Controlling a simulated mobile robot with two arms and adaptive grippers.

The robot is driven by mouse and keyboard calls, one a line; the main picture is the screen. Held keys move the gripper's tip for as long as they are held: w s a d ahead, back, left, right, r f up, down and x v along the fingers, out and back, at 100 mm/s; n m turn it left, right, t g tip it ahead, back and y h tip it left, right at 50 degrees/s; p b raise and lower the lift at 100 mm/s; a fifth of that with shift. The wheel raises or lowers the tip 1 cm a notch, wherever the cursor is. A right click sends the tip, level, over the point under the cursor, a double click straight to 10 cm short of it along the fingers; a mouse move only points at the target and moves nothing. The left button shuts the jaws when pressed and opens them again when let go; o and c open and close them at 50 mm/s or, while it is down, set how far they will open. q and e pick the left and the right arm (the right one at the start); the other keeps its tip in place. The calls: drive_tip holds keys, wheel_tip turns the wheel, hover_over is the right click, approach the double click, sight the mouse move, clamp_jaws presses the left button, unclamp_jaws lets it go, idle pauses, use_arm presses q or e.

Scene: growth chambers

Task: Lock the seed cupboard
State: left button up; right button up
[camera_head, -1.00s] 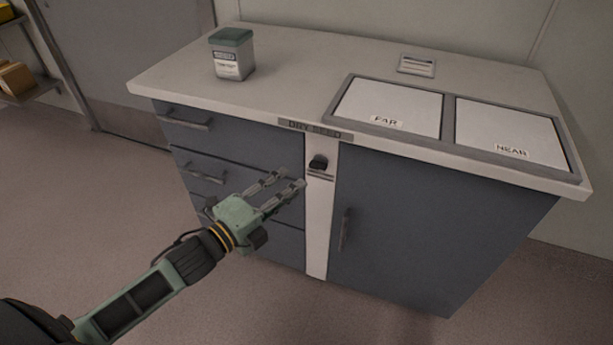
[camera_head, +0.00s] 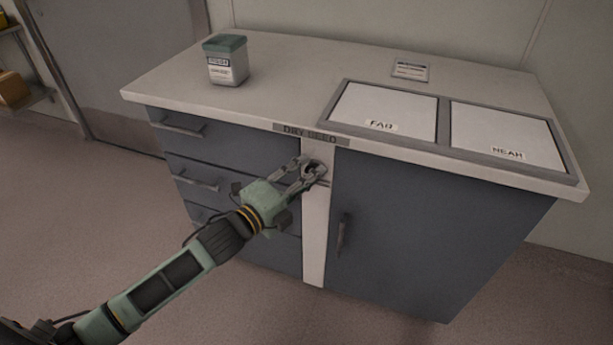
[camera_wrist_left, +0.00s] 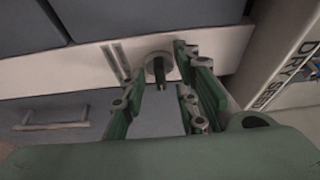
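The seed cupboard is a dark blue-grey cabinet labelled DRY SEED, with a shut door (camera_head: 430,225) on its right side. A small knob (camera_wrist_left: 159,68) sits on the white upright strip (camera_head: 315,235) left of the door. My left gripper (camera_head: 310,169) is at this knob, with its fingertips on either side of it. In the left wrist view the fingers are apart and the knob stands between their tips, with gaps showing. In the head view the fingers partly hide the knob. My right gripper is not in view.
Drawers with bar handles (camera_head: 185,130) lie left of the strip. On the white top (camera_head: 290,70) stand a lidded tub (camera_head: 226,62), a small label card (camera_head: 411,69) and a framed pair of panels marked FAR (camera_head: 388,112) and NEAR (camera_head: 505,135).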

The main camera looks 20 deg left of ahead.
use_arm(q)
clamp_jaws()
drive_tip(key=shift+f, duration=0.1)
idle(0.3)
drive_tip(key=shift+d+f+n+t+y+p, duration=0.15)
drive_tip(key=shift+n+t+y, duration=0.9)
drive_tip(key=shift+n, duration=2.7)
drive_tip(key=shift+d+f+n+t+y+p, duration=0.2)
drive_tip(key=shift+n+t+y, duration=0.85)
drive_tip(key=shift+n, duration=2.75)
drive_tip(key=shift+d+f+n+t+y+p, duration=0.15)
drive_tip(key=shift+n+t+y, duration=0.9)
drive_tip(key=shift+n, duration=2.7)
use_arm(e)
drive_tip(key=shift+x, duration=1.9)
use_arm(q)
unclamp_jaws()
drive_tip(key=shift+r, duration=0.1)
